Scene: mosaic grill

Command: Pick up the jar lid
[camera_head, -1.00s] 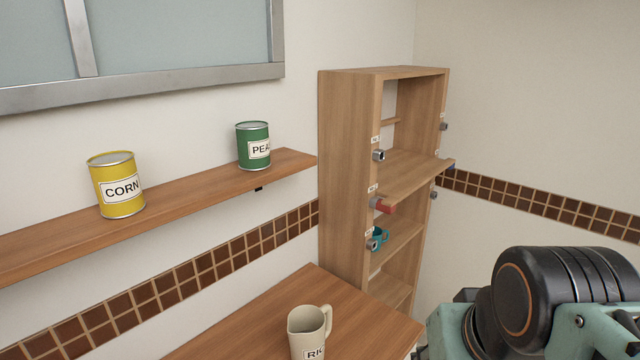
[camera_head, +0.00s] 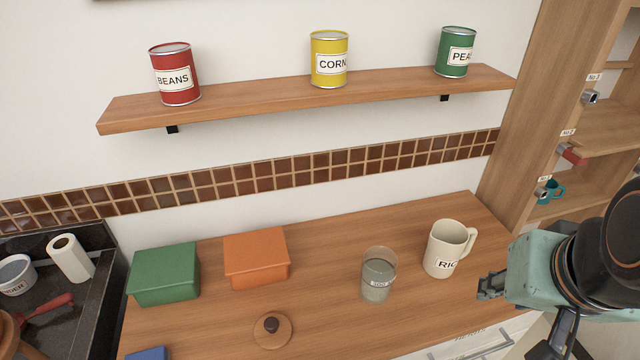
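The jar lid (camera_head: 272,330) is a round, flat wooden disc with a dark knob on top. It lies on the wooden counter (camera_head: 430,320) near the lower middle of the head view. My gripper (camera_head: 514,318) is at the lower right, well to the right of the lid and apart from it. Its two dark fingers look spread, with nothing seen between them. The lower finger is partly cut off by the picture edge.
A glass jar (camera_head: 378,276) and a cream RICE mug (camera_head: 447,248) stand between lid and gripper. Orange (camera_head: 257,257) and green (camera_head: 165,273) boxes sit behind the lid. A blue object (camera_head: 147,354) is front left. A shelf (camera_head: 250,104) with cans hangs above.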

